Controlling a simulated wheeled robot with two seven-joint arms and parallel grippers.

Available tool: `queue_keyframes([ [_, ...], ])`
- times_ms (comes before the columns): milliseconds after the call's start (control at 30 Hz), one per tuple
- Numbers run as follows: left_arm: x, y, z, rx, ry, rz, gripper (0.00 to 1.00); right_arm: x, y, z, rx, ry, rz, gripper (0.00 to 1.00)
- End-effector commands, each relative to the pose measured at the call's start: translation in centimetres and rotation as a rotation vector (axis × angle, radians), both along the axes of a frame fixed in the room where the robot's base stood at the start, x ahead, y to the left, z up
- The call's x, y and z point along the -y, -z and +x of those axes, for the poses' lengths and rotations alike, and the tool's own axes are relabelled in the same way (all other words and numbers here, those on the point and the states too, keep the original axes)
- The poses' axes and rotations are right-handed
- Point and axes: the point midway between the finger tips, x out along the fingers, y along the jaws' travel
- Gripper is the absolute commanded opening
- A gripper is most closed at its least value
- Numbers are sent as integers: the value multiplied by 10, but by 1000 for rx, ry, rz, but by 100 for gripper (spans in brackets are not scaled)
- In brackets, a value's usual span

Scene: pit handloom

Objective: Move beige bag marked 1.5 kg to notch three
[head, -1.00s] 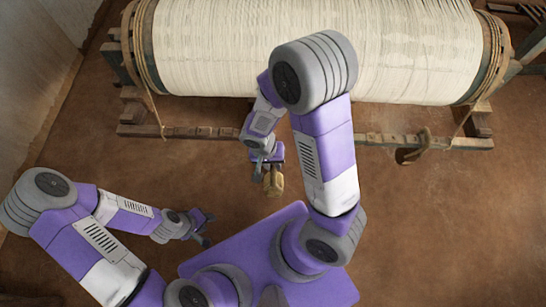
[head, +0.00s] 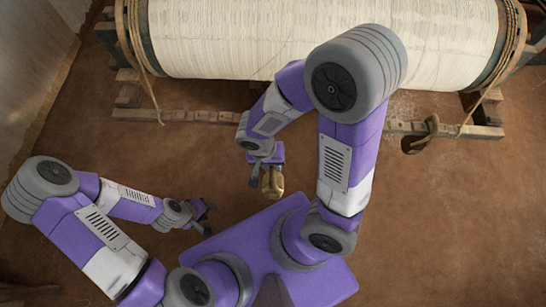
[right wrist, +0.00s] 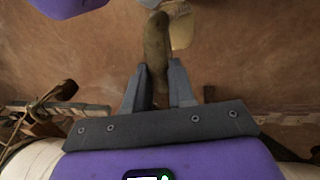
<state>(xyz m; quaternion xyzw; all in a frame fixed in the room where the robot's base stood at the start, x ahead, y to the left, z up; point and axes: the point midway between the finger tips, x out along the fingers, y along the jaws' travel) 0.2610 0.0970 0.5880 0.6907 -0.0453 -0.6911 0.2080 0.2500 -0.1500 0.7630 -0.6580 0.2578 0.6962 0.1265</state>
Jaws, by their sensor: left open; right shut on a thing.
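My right gripper (head: 266,166) is shut on a beige bag (head: 273,184), which hangs below its fingers in front of the loom, apart from the notched rail (head: 180,116). In the right wrist view the right gripper (right wrist: 159,82) has the bag's brownish narrow part (right wrist: 156,45) between its fingers, and a paler tan piece (right wrist: 181,30) shows beside it. No weight marking can be read. My left gripper (head: 205,215) is open and empty at the lower left. The middle of the rail is hidden behind my right arm.
The wide cloth or warp roll (head: 230,40) lies behind the rail. A second brownish bag or loop (head: 420,136) hangs at the rail's right part. A rope (head: 151,95) runs down at the left. The brown floor (head: 440,230) at right is clear.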

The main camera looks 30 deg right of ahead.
Motion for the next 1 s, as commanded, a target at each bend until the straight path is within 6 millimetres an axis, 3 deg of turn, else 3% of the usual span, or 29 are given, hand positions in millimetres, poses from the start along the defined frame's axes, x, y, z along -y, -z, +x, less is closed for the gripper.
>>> queue_keyframes([
  [500,0,37,0,0,0,0,43,-5,0,-11,3,-4,0,0],
  [1000,0,43,0,0,0,0,43,-6,-3,-15,2,-5,-1,0],
])
